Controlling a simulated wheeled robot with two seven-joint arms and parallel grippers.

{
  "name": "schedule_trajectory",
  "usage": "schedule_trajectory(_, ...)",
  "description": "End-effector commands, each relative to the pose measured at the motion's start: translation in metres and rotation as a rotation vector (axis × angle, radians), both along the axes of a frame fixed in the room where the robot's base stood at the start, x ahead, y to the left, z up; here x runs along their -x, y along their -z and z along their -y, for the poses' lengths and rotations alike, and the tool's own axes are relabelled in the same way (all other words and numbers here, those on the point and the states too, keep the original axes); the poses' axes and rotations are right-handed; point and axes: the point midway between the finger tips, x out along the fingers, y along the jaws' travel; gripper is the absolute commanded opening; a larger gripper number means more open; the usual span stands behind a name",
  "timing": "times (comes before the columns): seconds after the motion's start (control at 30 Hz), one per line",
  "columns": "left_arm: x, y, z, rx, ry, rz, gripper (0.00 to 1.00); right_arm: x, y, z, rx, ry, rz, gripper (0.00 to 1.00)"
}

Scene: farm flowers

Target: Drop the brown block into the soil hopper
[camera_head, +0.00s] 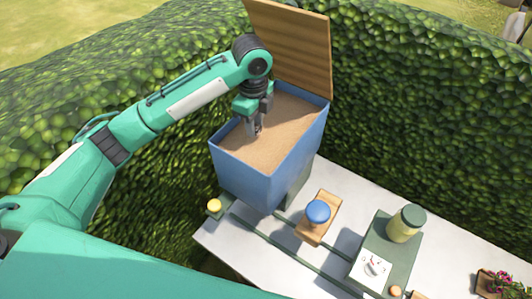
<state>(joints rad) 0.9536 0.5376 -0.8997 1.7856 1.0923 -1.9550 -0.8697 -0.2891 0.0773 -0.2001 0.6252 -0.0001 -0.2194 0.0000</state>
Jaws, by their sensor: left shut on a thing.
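The soil hopper (285,165) is a blue, open-topped bin at the left end of the white table, filled almost to its rim with light brown soil (284,125). My left gripper (254,132) reaches in from the left and points down over the hopper's opening, close above the soil. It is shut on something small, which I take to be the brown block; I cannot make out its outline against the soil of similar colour. My right gripper is not in view.
A wooden lid (292,45) stands upright behind the hopper. On the white table (225,244) are a blue knob (318,212) on a wooden base, a green box (392,254) with a dial and a jar (406,223), and a pink-flowered pot (488,281). Hedges stand behind.

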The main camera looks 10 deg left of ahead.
Motion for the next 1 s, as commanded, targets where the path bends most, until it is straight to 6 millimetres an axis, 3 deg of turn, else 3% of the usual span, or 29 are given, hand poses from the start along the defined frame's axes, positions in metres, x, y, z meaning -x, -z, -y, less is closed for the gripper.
schedule_trajectory(0.07, 0.000, 0.000, 0.000, 0.000, 0.000, 0.000, 0.05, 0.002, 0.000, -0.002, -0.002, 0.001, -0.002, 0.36)
schedule_trajectory(0.1, 0.000, 0.000, 0.000, 0.000, 0.000, 0.000, 0.28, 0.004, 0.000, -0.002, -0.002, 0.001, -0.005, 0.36)
schedule_trajectory(0.23, 0.000, 0.000, 0.000, 0.000, 0.000, 0.000, 0.52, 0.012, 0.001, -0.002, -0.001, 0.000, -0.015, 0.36)
schedule_trajectory(0.63, -0.001, -0.006, 0.000, 0.001, 0.000, 0.003, 0.52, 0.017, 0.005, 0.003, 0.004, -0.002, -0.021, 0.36)
schedule_trajectory(1.0, -0.001, -0.060, -0.001, -0.002, 0.000, 0.005, 0.52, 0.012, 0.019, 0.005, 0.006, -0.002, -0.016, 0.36)
